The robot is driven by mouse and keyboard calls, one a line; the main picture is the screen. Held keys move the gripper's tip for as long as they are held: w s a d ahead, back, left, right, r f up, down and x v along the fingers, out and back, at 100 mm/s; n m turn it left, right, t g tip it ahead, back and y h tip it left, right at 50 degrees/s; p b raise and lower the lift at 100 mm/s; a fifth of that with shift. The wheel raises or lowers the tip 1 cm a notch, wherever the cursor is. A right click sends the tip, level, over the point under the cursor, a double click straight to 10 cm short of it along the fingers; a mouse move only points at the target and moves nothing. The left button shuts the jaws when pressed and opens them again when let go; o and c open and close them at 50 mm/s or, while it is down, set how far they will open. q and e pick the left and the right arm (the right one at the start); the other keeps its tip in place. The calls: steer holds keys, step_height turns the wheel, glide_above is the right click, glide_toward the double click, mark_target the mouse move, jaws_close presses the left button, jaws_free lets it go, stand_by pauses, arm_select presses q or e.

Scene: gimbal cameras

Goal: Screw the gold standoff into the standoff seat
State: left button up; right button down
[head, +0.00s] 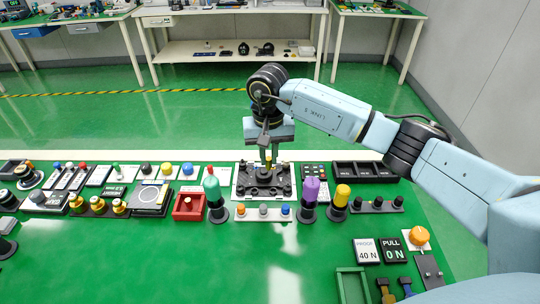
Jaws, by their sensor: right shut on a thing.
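My right gripper (269,157) points down over a dark plate on a light board (241,185) at the middle of the table. It is shut on the gold standoff (268,163), a small yellowish upright post between its fingertips. The standoff seat (264,178) appears to be on the dark plate right below. I cannot tell whether the standoff's lower end touches the seat. My left gripper is not in view.
Close in front stand a teal-topped post (213,189), a purple one (311,189) and a yellow one (342,194). A black compartment tray (364,172) lies to the right, a red box (188,207) to the left. The green table front is mostly clear.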

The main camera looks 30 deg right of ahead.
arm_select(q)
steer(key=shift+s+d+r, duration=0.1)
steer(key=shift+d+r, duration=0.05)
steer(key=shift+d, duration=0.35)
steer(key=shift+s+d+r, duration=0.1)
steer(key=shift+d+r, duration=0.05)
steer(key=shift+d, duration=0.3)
arm_select(e)
steer(key=shift+m, duration=0.8)
steer(key=f, duration=0.1)
steer(key=d+f, duration=0.1)
steer(key=w+d+f, duration=0.1)
steer(key=shift+f, duration=0.35)
steer(key=shift+w, duration=0.1)
